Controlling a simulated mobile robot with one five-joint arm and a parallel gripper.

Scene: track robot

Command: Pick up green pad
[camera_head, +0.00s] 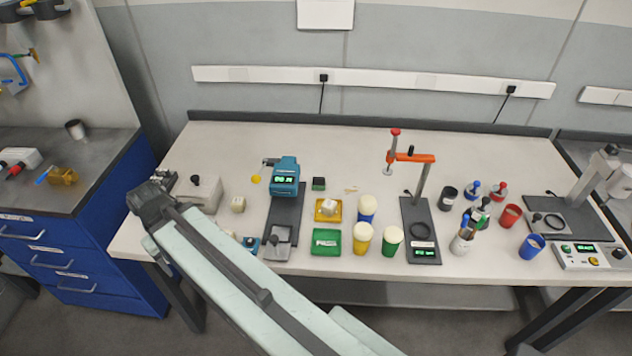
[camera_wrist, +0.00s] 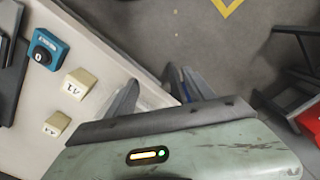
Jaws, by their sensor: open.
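A small dark block with a green top (camera_head: 318,184), which may be the green pad, stands on the table right of the blue device. A green tray (camera_head: 326,250) with a pale item in it lies nearer the front edge. My gripper (camera_wrist: 160,88) is open and empty in the wrist view, over the table's edge and the floor. In the head view my arm reaches to the table's left end, far from both green things; its fingers are not clear there. No green pad shows in the wrist view.
A blue device (camera_head: 285,177) on a dark stand, a yellow tray (camera_head: 320,216), several lidded cups and an orange-armed stand (camera_head: 411,157) crowd the table's middle. Two cream blocks (camera_wrist: 79,83) (camera_wrist: 57,123) and a blue button box (camera_wrist: 42,50) lie left of my gripper. The table's back strip is clear.

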